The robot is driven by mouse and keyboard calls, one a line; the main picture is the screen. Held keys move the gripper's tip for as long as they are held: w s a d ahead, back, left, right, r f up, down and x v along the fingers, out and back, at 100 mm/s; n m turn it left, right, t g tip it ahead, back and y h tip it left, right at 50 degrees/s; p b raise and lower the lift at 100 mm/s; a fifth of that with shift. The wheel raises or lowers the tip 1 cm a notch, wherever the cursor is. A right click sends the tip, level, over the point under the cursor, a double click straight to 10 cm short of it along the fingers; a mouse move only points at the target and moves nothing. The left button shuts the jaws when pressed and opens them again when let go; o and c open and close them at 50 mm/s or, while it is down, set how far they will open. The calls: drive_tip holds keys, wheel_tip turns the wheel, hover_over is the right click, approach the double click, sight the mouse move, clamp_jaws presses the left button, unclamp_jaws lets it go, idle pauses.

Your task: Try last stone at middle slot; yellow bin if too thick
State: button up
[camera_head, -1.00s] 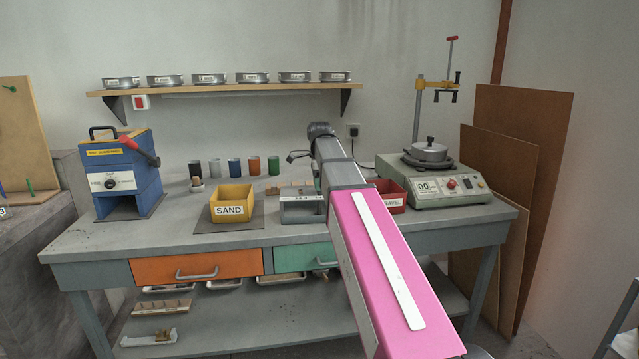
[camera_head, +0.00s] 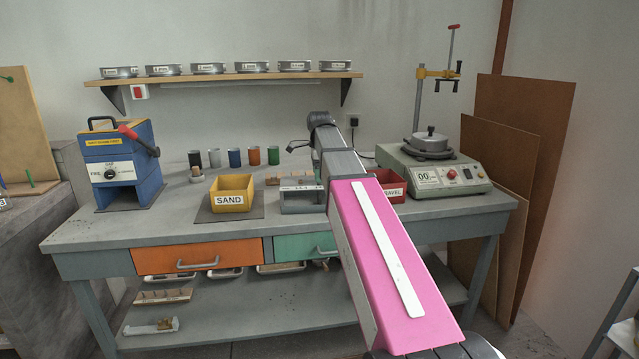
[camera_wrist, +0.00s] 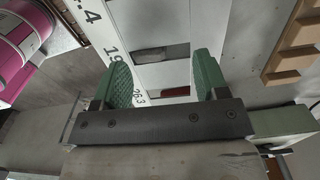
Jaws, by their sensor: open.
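The slot gauge (camera_head: 302,201) is a grey box with a pale, numbered top on the bench, right of the yellow SAND bin (camera_head: 232,195). In the wrist view the gauge's white top (camera_wrist: 115,28) fills the middle, with figures beside its slots. My gripper (camera_wrist: 165,82) is open, its two green fingers apart over the gauge top, with nothing visible held between them. Dark and greyish patches show in the slots; I cannot tell whether one is a stone.
A red GRAVEL bin (camera_head: 390,187) stands right of my arm, partly hidden by it. A wooden stepped rack (camera_wrist: 293,42) lies close to the gauge. Several small coloured cups stand behind. A blue machine (camera_head: 122,170) is at the left and a scale-like device (camera_head: 437,178) at the right.

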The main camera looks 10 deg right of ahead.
wheel_tip(320, 180, up, 11)
idle(0.6)
drive_tip(key=shift+f, duration=0.15)
